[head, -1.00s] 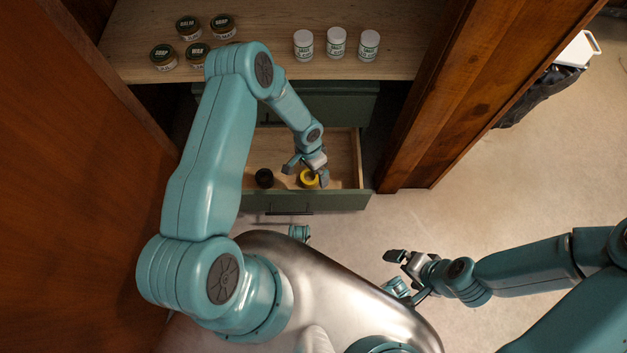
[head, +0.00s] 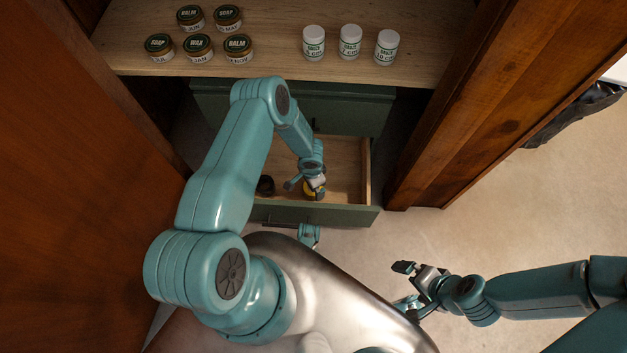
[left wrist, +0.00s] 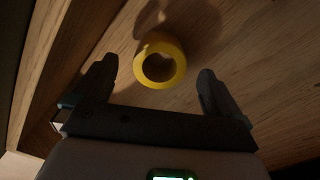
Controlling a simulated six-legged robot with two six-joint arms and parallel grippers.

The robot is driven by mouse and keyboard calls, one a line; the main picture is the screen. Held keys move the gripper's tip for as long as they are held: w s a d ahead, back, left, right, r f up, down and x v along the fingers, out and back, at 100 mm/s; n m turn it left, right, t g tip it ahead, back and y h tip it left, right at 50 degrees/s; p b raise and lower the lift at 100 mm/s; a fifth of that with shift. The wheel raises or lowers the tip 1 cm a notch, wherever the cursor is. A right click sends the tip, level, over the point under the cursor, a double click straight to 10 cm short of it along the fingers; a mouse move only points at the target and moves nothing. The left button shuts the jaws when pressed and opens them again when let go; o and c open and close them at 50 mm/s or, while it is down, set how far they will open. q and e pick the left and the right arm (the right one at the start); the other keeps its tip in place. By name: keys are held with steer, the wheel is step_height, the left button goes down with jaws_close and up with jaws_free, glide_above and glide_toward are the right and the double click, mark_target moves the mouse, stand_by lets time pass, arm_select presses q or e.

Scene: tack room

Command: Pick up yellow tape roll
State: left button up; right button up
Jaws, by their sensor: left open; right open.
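The yellow tape roll (left wrist: 178,72) lies on the wooden floor of the open drawer, its hole facing the left wrist camera. In the head view the roll (head: 314,193) is partly hidden by my left gripper (head: 308,187). In the left wrist view my left gripper (left wrist: 156,90) is open, with one finger to each side of the roll; the roll sits slightly ahead of the fingertips. I see no finger touching it. My right gripper (head: 406,275) is open and empty, away from the drawer at the right.
A black roll (head: 265,185) lies in the same drawer (head: 345,177), to the left. Several labelled jars (head: 198,46) and three white bottles (head: 350,42) stand on the shelf (head: 275,55) above. Wooden walls flank the cabinet.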

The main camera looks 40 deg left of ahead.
arm_select(q)
steer(key=f+b, duration=0.2)
steer(key=f, duration=0.1)
steer(key=f+b, duration=0.1)
steer(key=f, duration=0.1)
steer(key=shift+w+d, duration=0.15)
steer(key=shift+w, duration=0.15)
steer(key=c, duration=1.1)
steer(key=shift+r, duration=0.1)
